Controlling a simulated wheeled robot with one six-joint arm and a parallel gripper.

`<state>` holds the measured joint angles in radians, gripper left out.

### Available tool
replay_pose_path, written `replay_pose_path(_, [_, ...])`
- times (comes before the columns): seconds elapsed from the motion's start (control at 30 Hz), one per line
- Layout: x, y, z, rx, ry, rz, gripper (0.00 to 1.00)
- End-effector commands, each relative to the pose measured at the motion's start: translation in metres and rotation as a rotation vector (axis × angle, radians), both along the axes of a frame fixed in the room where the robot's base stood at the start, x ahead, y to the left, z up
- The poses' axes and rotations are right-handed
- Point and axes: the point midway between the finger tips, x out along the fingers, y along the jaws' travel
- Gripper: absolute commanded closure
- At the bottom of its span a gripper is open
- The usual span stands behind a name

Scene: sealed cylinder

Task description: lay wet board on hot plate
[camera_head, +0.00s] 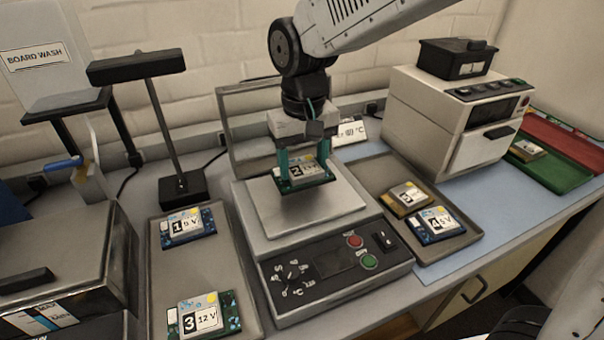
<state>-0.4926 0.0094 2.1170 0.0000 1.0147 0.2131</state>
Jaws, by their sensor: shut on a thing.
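My gripper (302,160) is shut on a green circuit board (303,184) with a white label that seems to read 2 and a yellow dot. The board is level, between the two teal fingers, over the back half of the hot plate (312,218). I cannot tell whether the board touches the plate or hangs just above it. The hot plate has a flat grey top, and a front panel with a dial, a dark display, and red and green buttons. Whether the board is wet does not show.
A left tray (213,265) holds blue board 1 (187,226) and green board 3 (203,316). A right tray (376,172) holds a yellowish board (408,198) and blue board 4 (437,225). A lamp-like stand (160,120) and a white oven-like box (440,115) flank the plate.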

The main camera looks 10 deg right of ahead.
Motion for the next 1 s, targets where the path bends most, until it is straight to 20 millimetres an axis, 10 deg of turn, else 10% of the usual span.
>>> replay_pose_path(0.63, [-0.001,0.001,-0.037,-0.001,0.002,0.001,0.67])
replay_pose_path(0.67, [-0.001,0.001,-0.036,0.000,0.001,0.001,0.34])
replay_pose_path(0.7, [-0.001,0.001,-0.036,0.000,0.001,0.001,0.23])
replay_pose_path(1.0, [-0.001,0.000,-0.035,0.000,0.000,0.000,0.21])
